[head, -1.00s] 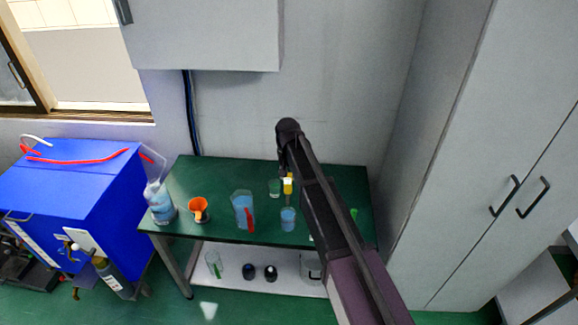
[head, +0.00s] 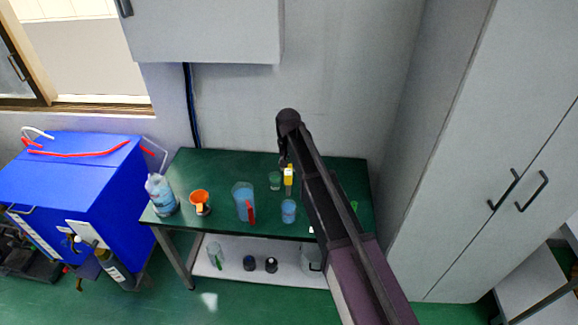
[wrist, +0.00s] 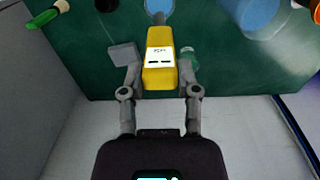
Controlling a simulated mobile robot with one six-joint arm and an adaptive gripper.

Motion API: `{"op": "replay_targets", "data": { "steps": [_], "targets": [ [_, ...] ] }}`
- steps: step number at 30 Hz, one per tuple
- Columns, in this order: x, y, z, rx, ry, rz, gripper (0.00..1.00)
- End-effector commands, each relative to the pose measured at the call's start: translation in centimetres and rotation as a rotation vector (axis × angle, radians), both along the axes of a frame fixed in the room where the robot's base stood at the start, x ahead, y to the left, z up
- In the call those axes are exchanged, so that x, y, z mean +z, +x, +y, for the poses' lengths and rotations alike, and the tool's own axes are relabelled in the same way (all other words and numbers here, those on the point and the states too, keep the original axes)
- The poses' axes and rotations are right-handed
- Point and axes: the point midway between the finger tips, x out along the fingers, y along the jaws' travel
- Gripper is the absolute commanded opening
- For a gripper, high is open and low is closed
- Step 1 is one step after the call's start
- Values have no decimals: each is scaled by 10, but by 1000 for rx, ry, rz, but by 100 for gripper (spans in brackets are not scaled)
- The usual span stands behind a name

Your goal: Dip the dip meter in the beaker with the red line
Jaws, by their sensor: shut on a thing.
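The yellow dip meter (head: 289,174) is held in my gripper (head: 286,165) over the back middle of the green table. In the wrist view my gripper (wrist: 160,82) is shut on the meter (wrist: 160,62), with its white display showing. In the head view a grey lower part hangs below the yellow body; its contact with the table cannot be told. The beaker with the red line (head: 243,203) is a larger vessel of blue liquid with a red mark on its right front. It stands left of the meter, apart from it.
A small blue-filled beaker (head: 288,212) stands in front of the meter, and a green-tinted one (head: 275,180) just left of it. An orange cup (head: 200,201) and a blue-filled bottle (head: 160,195) stand farther left. A wall cabinet (head: 205,32) hangs above.

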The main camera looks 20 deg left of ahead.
Motion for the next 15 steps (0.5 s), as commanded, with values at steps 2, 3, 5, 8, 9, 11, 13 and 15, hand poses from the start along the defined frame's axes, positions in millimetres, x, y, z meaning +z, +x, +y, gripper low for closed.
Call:
{"op": "replay_targets", "data": {
  "steps": [2,3,5,8,9,11,13,15],
  "targets": [
    [-6,0,0,0,0,0,0],
    [-8,0,0,0,0,0,0],
    [-11,0,0,0,0,0,0],
    [-16,0,0,-1,0,0,0],
    [-18,0,-1,-1,0,0,0],
    [-21,0,-1,-1,0,0,0],
    [-24,0,-1,-1,0,0,0],
    [-27,0,-1,-1,0,0,0]
  ]
}}
